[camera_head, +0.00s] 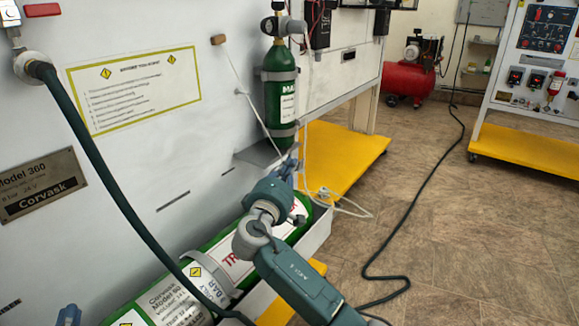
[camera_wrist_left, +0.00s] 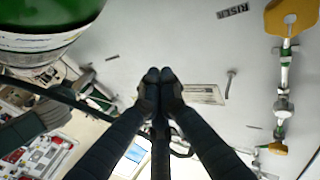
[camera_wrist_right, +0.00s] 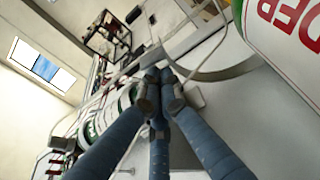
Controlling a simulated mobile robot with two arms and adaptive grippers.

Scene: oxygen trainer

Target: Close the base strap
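A large green cylinder (camera_head: 235,258) with a white label lies along the foot of the white cabinet. A grey strap (camera_head: 213,270) curves over its lower-left part; I cannot tell whether its end is fastened. My right gripper (camera_head: 291,172) is near the cylinder's far end, partly hidden behind my wrist. In the right wrist view its fingertips (camera_wrist_right: 160,78) are together beside a curved grey band (camera_wrist_right: 222,70), and I cannot tell whether they touch it. My left gripper (camera_head: 69,315) is at the lower left edge, apart from the strap. In the left wrist view its fingertips (camera_wrist_left: 160,76) meet, with nothing visible between them.
A small green cylinder (camera_head: 280,95) stands upright, strapped to the cabinet (camera_head: 150,175). A dark hose (camera_head: 95,165) hangs in front and crosses near the lying cylinder. A yellow platform (camera_head: 345,160) and a red compressor (camera_head: 408,80) are behind. The floor at right is mostly open, with a cable (camera_head: 420,190).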

